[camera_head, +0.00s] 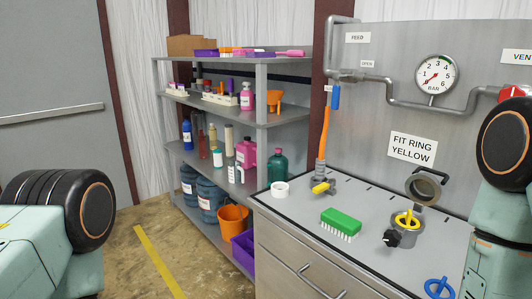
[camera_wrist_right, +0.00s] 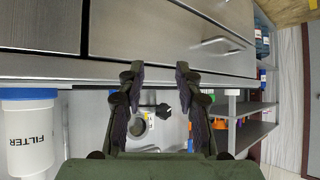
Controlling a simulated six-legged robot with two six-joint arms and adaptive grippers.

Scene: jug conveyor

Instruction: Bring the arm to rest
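My right arm shows at the right edge of the head view, but its gripper is outside that view. In the right wrist view my right gripper (camera_wrist_right: 158,85) is open, its two dark fingers wide apart with nothing held between them. Behind the fingers are the counter's front edge and a metal housing (camera_wrist_right: 139,130) with a black knob (camera_wrist_right: 163,110). My left arm shows at the left edge of the head view; its gripper is out of sight. In the head view the housing (camera_head: 408,238) stands open on the counter with a yellow ring (camera_head: 407,220) at its mouth.
The counter (camera_head: 375,210) holds a green brush (camera_head: 341,221), a blue ring (camera_head: 440,288) and a white ring (camera_head: 280,190). A shelf with bottles stands left of it; an orange bucket (camera_head: 233,218) is low there. A white filter canister (camera_wrist_right: 28,135) shows in the wrist view.

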